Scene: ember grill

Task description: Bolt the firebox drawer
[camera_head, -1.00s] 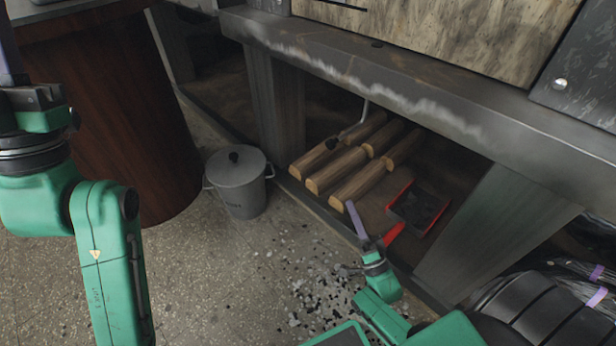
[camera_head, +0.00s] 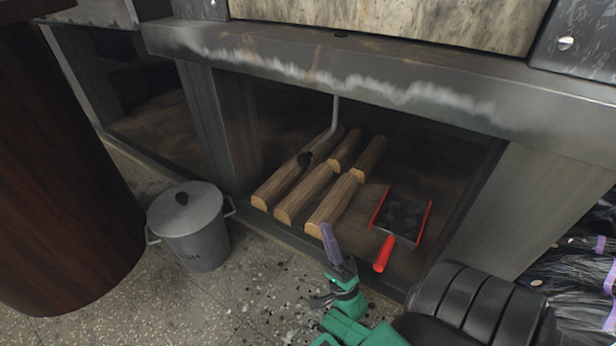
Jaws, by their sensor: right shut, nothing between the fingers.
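No firebox drawer or bolt can be made out with certainty. A pale speckled panel (camera_head: 390,22) shows at the top, cut off by the frame edge, above a scuffed dark metal ledge (camera_head: 330,75). A dark plate with a round metal knob or bolt head (camera_head: 566,43) is at the upper right. My right gripper (camera_head: 332,245) is low in the middle, shut and empty, its purple finger pointing up. In the picture it lies just in front of the log shelf, well below the ledge. My left gripper is out of view.
Several cut logs (camera_head: 305,190) and a red-edged shovel (camera_head: 385,252) lie in the recess under the ledge. A dark-tipped poker (camera_head: 335,115) hangs there. A lidded ash bin (camera_head: 190,230) and a brown rounded cabinet (camera_head: 60,180) stand left. Black bags are at the lower right.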

